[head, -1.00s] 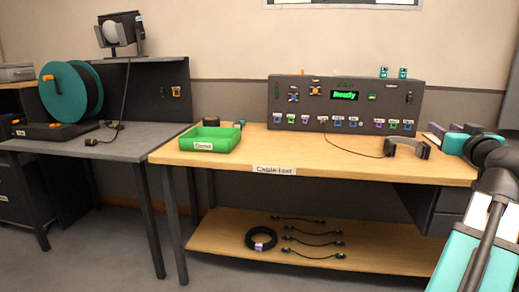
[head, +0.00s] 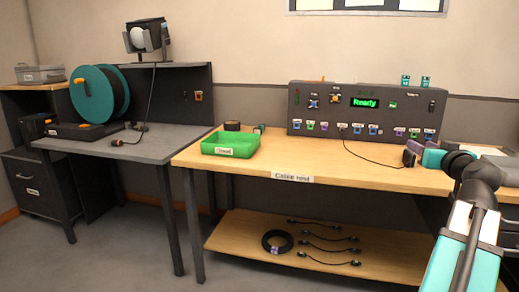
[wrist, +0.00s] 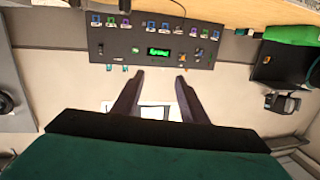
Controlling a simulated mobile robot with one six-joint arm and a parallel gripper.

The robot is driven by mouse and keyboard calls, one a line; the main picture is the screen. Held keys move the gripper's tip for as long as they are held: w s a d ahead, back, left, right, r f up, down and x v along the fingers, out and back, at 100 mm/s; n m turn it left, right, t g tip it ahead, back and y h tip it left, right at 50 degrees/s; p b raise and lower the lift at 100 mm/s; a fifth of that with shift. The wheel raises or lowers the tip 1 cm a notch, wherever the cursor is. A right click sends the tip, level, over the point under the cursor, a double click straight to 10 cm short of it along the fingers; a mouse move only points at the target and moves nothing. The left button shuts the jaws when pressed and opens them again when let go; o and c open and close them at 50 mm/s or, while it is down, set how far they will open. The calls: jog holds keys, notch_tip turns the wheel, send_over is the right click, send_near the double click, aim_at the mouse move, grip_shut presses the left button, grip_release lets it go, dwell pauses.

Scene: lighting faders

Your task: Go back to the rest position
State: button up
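My gripper (head: 411,153) is at the right of the head view, in front of the right part of the wooden bench (head: 340,182). In the wrist view my gripper (wrist: 160,75) has its two dark fingers spread apart with nothing between them. That view is upside down. The dark test panel (head: 365,113) shows a green "Ready" screen. It also shows beyond the fingertips in the wrist view (wrist: 120,45), apart from them.
A green tray (head: 229,144) sits on the bench's left part. Several cables lie on the lower shelf (head: 240,240). A grey desk (head: 165,150) with a teal reel (head: 92,94) stands at left. A black cord runs from the panel toward my gripper.

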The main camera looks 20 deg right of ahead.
jog(key=w+a+f+n+g+y+p, duration=0.25)
jog(key=w+a+f+y+p, duration=0.45)
jog(key=w+a+f, duration=1.1)
jog(key=w+a+f+n+g+y+p, duration=0.1)
jog(key=w+a+f+g+y+p, duration=0.15)
jog(key=a+f, duration=0.8)
jog(key=w+a+f+n+g+y+p, duration=0.15)
jog(key=a+f+p, duration=0.25)
jog(key=a+f, duration=0.65)
jog(key=s+a+f+n+g+p, duration=0.2)
jog(key=s+a+f+g+p, duration=0.5)
jog(key=s+a+f, duration=1.1)
jog(key=s+a+f+n+g+h+p, duration=0.1)
jog(key=s+a+f+g, duration=0.15)
jog(key=s, duration=0.55)
jog(key=s+a+f+g+p, duration=0.1)
jog(key=s+a+g, duration=0.15)
jog(key=s, duration=0.65)
jog(key=s+d+m+g+h, duration=0.2)
jog(key=s+d, duration=0.3)
jog(key=s, duration=0.1)
jog(key=shift+s+d+f, duration=0.15)
